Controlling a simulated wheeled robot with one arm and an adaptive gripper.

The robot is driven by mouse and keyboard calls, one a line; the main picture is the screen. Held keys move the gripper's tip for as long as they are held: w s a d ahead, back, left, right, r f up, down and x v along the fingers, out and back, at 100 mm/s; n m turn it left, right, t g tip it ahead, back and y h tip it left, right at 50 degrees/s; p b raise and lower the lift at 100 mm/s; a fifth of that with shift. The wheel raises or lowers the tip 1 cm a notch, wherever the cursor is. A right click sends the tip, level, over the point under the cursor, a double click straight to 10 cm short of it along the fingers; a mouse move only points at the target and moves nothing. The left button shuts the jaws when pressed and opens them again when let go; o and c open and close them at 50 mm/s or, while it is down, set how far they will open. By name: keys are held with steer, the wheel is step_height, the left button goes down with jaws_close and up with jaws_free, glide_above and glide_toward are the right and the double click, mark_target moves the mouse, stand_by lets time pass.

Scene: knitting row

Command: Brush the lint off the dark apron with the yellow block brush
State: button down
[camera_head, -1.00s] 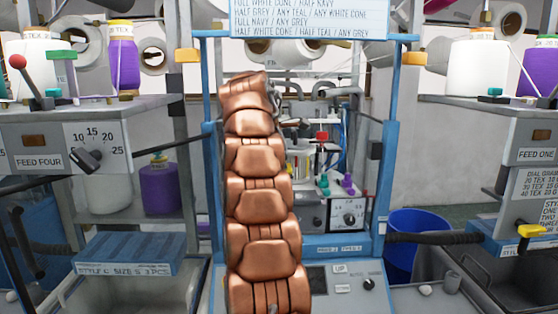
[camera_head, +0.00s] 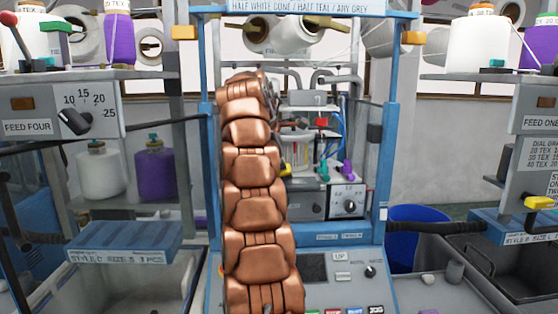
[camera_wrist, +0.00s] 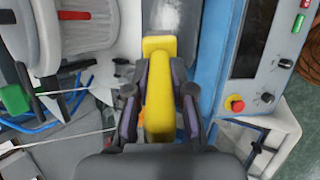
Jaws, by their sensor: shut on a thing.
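My gripper (camera_wrist: 161,85) is shut on the yellow block brush (camera_wrist: 159,108) in the wrist view, with a finger pad on each side of it. The brush's far end points toward the top of the picture. Its underside is hidden, so I cannot tell whether it touches anything. A grey, speckled patch (camera_wrist: 165,14) shows just beyond the brush; I cannot tell whether it is part of the dark apron. In the head view my own copper arm hides the gripper and brush, and I cannot make out the apron there.
A blue-framed knitting machine (camera_head: 386,150) stands ahead, with a control panel (camera_head: 345,280) low in front. A red button (camera_wrist: 236,103) lies right of the brush in the wrist view. Feed units flank both sides. A blue bin (camera_head: 415,230) stands behind right.

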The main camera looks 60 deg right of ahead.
steer(key=shift+f, duration=0.2)
stand_by(0.5)
steer(key=shift+s, duration=0.1)
steer(key=shift+s+d+r+p, duration=0.2)
steer(key=shift+s+d+p, duration=0.25)
steer(key=shift+s, duration=0.2)
steer(key=shift+s+d+f+p, duration=0.1)
steer(key=shift+s+d+p, duration=0.3)
steer(key=shift+s+d, duration=0.3)
steer(key=s+d+p, duration=0.2)
steer(key=shift+s, duration=0.35)
steer(key=shift+p, duration=0.5)
steer(key=shift+w, duration=0.1)
